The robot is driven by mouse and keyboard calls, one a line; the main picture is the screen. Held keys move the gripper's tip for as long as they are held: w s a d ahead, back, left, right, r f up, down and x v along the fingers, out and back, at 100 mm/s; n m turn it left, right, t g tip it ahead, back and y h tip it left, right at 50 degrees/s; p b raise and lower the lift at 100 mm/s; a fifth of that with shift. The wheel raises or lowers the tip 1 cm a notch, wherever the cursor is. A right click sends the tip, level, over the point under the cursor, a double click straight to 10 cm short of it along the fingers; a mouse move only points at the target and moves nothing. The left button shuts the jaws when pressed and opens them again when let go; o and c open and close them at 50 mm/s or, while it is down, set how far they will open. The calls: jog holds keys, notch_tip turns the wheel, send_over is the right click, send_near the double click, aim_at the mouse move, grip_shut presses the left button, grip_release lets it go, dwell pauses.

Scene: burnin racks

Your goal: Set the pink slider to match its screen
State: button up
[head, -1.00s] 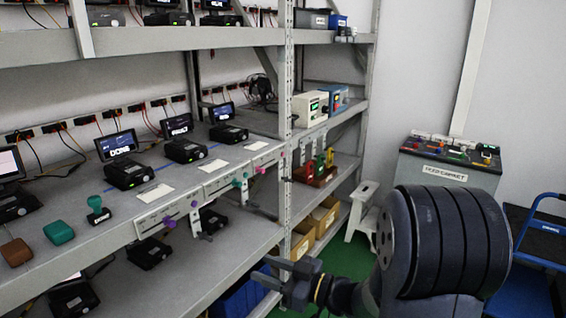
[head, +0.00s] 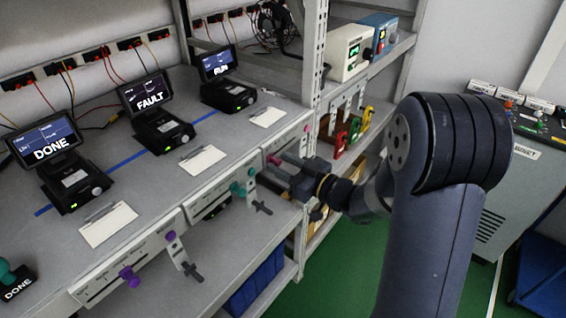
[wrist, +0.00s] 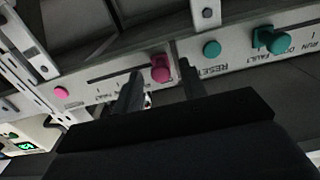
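The pink slider knob (head: 274,160) sits on a white strip along the shelf's front edge, toward the strip's left end in the head view. In the wrist view the pink knob (wrist: 160,68) is at the right end of a dark slot, just beyond and between my fingers. The screen (head: 216,63) behind that strip reads RUN. My gripper (head: 284,177) is open, its tips close to the knob; contact cannot be told. The wrist view shows my gripper's two fingers (wrist: 159,88) apart.
A teal slider (head: 238,187) and a purple slider (head: 128,275) are to the left, with screens reading FAULT (head: 146,94) and DONE (head: 46,140). A metal post (head: 312,60) stands close to the pink strip. Handles hang below the strips.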

jog(key=shift+a, duration=0.15)
grip_shut()
dwell(0.4)
